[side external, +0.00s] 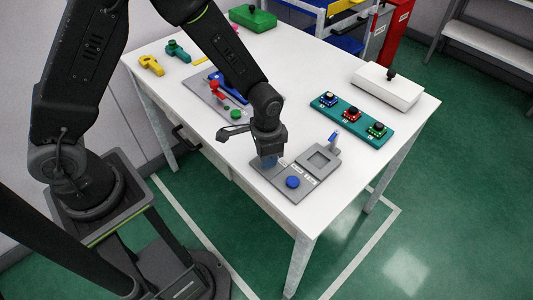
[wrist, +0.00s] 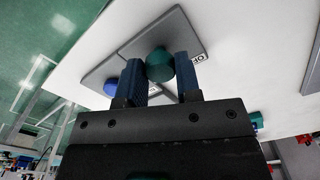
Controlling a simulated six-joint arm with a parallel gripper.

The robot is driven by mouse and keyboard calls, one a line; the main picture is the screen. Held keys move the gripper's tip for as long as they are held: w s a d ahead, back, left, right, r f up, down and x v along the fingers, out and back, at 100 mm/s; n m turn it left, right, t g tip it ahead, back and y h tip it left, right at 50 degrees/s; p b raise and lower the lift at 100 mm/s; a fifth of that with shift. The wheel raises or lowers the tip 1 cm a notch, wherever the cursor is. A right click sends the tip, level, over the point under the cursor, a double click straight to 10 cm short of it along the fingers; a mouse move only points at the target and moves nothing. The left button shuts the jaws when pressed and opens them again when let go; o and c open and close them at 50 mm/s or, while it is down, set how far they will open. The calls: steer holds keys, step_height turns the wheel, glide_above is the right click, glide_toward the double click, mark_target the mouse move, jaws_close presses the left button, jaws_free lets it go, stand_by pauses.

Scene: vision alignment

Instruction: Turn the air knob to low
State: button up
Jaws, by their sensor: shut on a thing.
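A teal knob (wrist: 160,66) sits between the blue fingers of my gripper (wrist: 161,72) in the wrist view, and the fingers are closed on its sides. It stands on a grey panel (wrist: 128,50), with part of a label reading "OF" beside it. In the side external view my gripper (side external: 268,162) points down at the left end of the grey panel (side external: 268,177), and its fingers hide the teal knob. A blue round knob (side external: 292,182) is just right of it on the panel. I cannot read which knob is the air knob or its setting.
A grey square frame (side external: 319,158) with a small blue-tipped post (side external: 334,137) stands behind the panel. A teal strip with several coloured buttons (side external: 335,124) and a white box (side external: 386,87) lie to the right. The table's front edge is close.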

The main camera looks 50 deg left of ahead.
steer(key=o, duration=0.9)
step_height(320, 180, up, 14)
steer(key=shift+f, duration=0.1)
steer(key=s+a+r+n+t, duration=0.1)
steer(key=s+a+r+t, duration=0.1)
steer(key=s+a+r, duration=0.1)
steer(key=s+a+r+n+t, duration=0.1)
steer(key=s+a+r+n, duration=0.1)
steer(key=s+r, duration=0.3)
steer(key=s+a+r+n+t, duration=0.2)
steer(key=s+r, duration=0.3)
steer(key=s, duration=0.3)
steer(key=shift+a+r+t, duration=0.1)
steer(key=shift+a+t, duration=0.2)
steer(key=shift+a, duration=0.55)
